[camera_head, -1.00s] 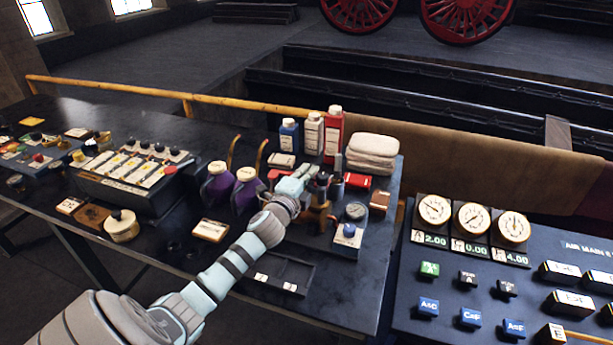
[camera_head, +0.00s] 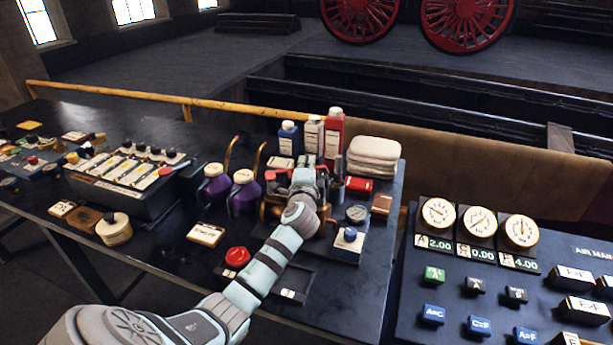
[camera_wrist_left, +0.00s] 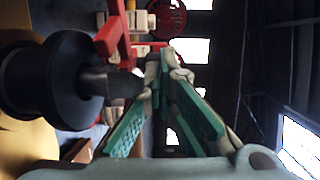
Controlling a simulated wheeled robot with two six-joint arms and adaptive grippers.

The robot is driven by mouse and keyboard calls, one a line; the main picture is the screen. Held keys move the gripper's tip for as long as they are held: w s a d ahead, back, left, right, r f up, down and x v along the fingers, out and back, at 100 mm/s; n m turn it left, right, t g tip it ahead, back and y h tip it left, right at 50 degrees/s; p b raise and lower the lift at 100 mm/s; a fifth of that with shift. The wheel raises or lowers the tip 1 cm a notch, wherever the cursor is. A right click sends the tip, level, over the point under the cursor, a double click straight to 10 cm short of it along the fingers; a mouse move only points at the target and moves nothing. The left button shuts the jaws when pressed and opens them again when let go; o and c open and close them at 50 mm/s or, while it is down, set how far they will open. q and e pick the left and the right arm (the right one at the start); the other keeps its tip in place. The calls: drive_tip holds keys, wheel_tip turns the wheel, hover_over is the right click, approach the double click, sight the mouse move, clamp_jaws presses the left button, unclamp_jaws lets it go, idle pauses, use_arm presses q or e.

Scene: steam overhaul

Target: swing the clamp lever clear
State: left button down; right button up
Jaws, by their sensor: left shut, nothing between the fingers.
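My left gripper (camera_head: 306,168) is over the copper-coloured fixture (camera_head: 271,208) on the bench, and my wrist hides most of that fixture in the head view. In the left wrist view the teal fingers (camera_wrist_left: 164,70) are shut with nothing between them. A dark round knob (camera_wrist_left: 55,80) on a short stem is close beside the fingers on the left; whether they touch, I cannot tell. A red bar-like part (camera_wrist_left: 116,35) stands just beyond it. I cannot tell for sure which part is the clamp lever. My right gripper is not in view.
Bottles, including a red one (camera_head: 333,135), and folded towels (camera_head: 374,154) stand behind the fixture. A pressure gauge (camera_head: 357,213) and blue box (camera_head: 348,242) are to its right, purple jugs (camera_head: 243,195) to its left. A red knob (camera_head: 237,256) is near the shallow tray (camera_head: 312,283).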

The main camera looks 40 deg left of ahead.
use_arm(q)
drive_tip(key=shift+d, duration=0.1)
idle(0.3)
drive_tip(key=v, duration=1.2)
